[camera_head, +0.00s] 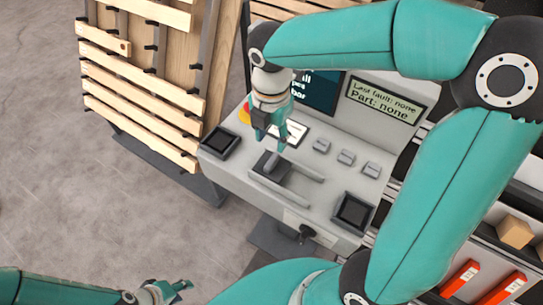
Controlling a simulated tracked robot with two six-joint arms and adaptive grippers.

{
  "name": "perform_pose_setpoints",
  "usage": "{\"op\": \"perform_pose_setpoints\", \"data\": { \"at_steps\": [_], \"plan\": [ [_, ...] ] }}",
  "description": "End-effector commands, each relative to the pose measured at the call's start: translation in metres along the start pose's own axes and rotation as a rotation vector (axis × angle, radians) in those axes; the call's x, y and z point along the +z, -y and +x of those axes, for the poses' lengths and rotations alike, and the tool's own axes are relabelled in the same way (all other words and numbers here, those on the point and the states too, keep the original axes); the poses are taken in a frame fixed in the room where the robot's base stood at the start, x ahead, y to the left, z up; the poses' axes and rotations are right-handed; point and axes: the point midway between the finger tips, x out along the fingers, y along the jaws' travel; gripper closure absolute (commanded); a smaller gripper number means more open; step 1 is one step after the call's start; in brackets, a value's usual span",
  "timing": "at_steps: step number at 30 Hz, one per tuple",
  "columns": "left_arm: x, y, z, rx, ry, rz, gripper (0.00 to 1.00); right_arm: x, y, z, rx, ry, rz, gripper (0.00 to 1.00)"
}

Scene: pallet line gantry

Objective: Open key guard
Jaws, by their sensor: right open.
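The grey console (330,190) stands in the middle of the head view, its sloped top facing me. A small dark grey square piece (270,165) sits on it between two raised grey bars; it may be the key guard, but I cannot tell for sure. A dark key-like knob (306,232) is on the console's front face. My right gripper (269,143) is open, pointing down just above the dark square piece; I cannot tell whether it touches. My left gripper (178,290) is low at the bottom left, far from the console; its jaws are too small to read.
Two black square frames (353,212) sit at the console's corners, with several grey buttons (345,157) between. Wooden slats (140,100) stand left. Shelves with boxes (514,232) are right. Floor at left is clear.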

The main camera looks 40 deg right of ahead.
Motion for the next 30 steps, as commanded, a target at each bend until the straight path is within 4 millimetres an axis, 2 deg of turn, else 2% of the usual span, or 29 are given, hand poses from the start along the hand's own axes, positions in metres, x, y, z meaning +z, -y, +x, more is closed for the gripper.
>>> {"op": "perform_pose_setpoints", "data": {
  "at_steps": [1,6,12,18,26,30],
  "plan": [
    [0.000,0.000,0.000,0.000,0.000,0.000,0.60,0.000,0.002,0.013,-0.006,-0.002,0.000,0.56],
    [0.000,0.000,0.001,0.000,0.000,0.000,0.60,0.000,0.002,0.048,-0.006,-0.001,0.001,0.56],
    [0.000,0.001,0.002,0.000,0.000,0.000,0.60,0.001,0.001,0.077,-0.003,0.000,0.002,0.56],
    [0.000,0.001,0.002,0.000,0.000,0.000,0.60,0.001,0.002,0.089,-0.001,0.000,0.003,0.56],
    [0.000,0.001,0.002,0.000,0.000,0.000,0.60,0.001,0.001,0.090,0.000,0.000,0.004,0.56],
    [0.000,0.001,0.002,0.000,0.000,0.000,0.60,0.001,0.001,0.090,0.000,0.000,0.004,0.76]
  ]
}}
